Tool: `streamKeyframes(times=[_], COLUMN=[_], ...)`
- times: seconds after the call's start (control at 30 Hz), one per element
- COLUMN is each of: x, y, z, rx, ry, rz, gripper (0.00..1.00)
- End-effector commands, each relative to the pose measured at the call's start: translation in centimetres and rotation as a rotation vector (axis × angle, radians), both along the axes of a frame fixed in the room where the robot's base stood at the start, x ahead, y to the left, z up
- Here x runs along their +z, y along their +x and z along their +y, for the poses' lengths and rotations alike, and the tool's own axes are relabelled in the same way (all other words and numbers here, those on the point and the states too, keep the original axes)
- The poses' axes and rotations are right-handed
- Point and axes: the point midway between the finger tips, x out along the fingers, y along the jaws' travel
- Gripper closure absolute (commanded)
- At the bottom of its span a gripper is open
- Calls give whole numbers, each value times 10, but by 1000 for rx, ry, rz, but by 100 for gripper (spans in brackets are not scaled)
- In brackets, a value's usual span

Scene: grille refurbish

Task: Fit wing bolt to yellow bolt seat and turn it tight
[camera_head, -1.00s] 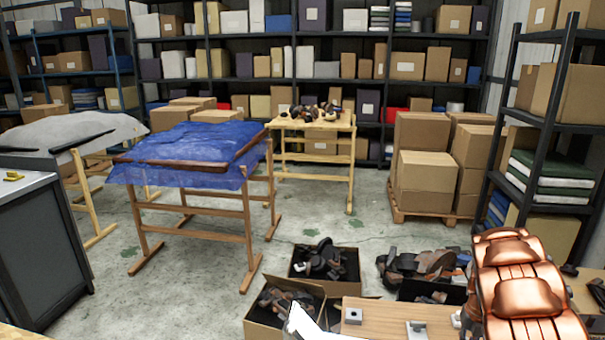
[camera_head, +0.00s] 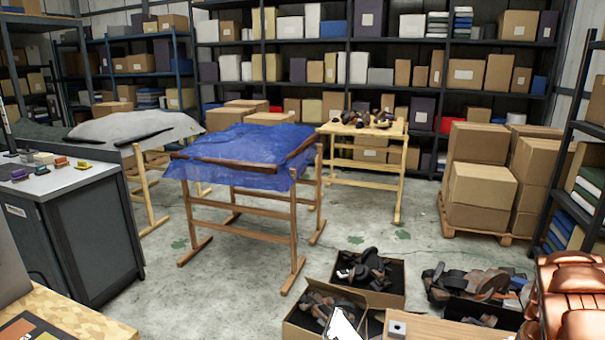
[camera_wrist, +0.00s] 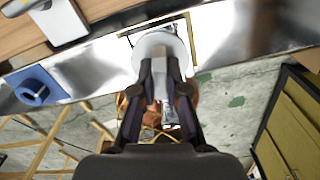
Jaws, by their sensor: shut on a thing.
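In the wrist view my gripper (camera_wrist: 160,75) is shut on a light grey metal piece with a round, disc-like end, which I take to be the wing bolt (camera_wrist: 158,46). Its grey body shows between the dark fingers. The disc lies in front of a yellow-edged square, likely the yellow bolt seat (camera_wrist: 193,42), on a shiny metal strip (camera_wrist: 235,35). The disc hides the middle of this seat, so I cannot tell whether the bolt touches it or is in it. A blue seat (camera_wrist: 38,88) with a round hole is on the strip's left part. The head view does not show my gripper.
In the head view, a grey cabinet (camera_head: 95,235) at left bears small coloured blocks. A blue-covered trestle (camera_head: 235,150) stands mid-floor. Open boxes of parts (camera_head: 365,275) sit at front right, near a wooden board (camera_head: 440,328). Stacked cartons (camera_head: 480,190) are behind. Floor between is clear.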

Motion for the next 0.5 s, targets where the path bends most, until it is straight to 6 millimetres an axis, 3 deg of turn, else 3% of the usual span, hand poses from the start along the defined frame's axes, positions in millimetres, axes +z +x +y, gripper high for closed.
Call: streamKeyframes(times=[0.27, 0.3, 0.5], x=[-7, -7, -4], y=[-3, -3, -2], z=[3, 3, 2], rx=[0, 0, 0], ry=[10, 10, 6], rz=[9, 10, 6], gripper=[100, 83, 63])
